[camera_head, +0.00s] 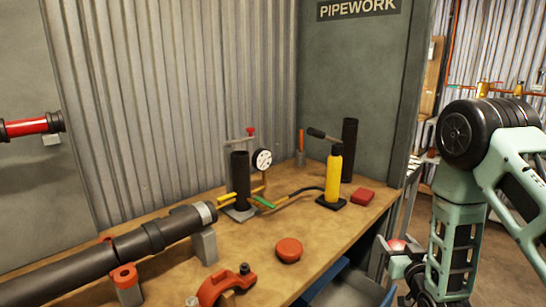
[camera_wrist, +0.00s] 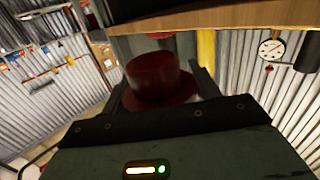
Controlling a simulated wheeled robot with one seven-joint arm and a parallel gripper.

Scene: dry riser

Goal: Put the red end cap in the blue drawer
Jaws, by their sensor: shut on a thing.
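A red end cap (camera_wrist: 160,75), round with a wide flange, sits between the fingers of my gripper (camera_wrist: 165,98) in the wrist view. In the head view my gripper (camera_head: 394,258) is at the right, beyond the bench's right edge, with the red cap (camera_head: 397,244) showing at its tip. It is shut on the cap. A blue drawer (camera_head: 322,281) shows below the bench's front right edge, left of my gripper. Its inside is mostly hidden, and I cannot tell how far it stands open.
The wooden bench (camera_head: 255,225) holds a dark pipe (camera_head: 75,272), an orange-red clamp (camera_head: 222,286), a round orange-red disc (camera_head: 288,250), a red block (camera_head: 362,196), a yellow cylinder (camera_head: 334,175) and a gauge (camera_head: 262,160). Floor shows right of the bench.

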